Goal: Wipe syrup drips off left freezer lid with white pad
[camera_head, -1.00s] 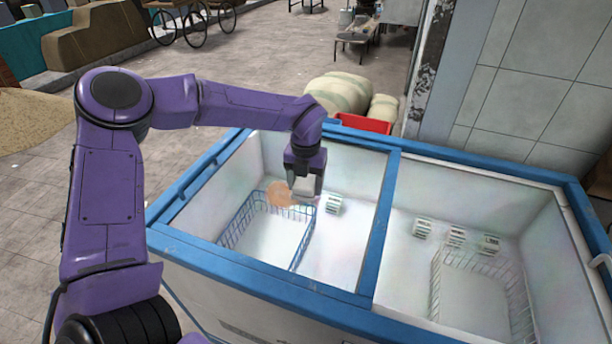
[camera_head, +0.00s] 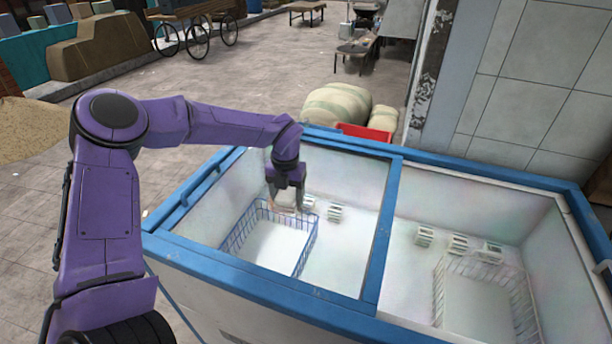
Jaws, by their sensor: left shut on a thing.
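The left freezer lid (camera_head: 345,185) is a clear pane in a blue frame, and the freezer's inside shows through it. My left gripper (camera_head: 286,207) points down at the lid's far left part, shut on the white pad. The pad shows only as a small pale patch between and below the fingers. A faint orange tint shows beside the fingers; I cannot tell how much syrup lies under the pad or gripper. My right gripper is not in view.
A wire basket (camera_head: 265,245) and small white cartons (camera_head: 335,213) sit inside, below the lid. The right half of the freezer (camera_head: 420,270) is beside it. Sacks (camera_head: 335,108) and a red crate (camera_head: 365,132) stand behind. A tiled wall (camera_head: 530,90) rises at the right.

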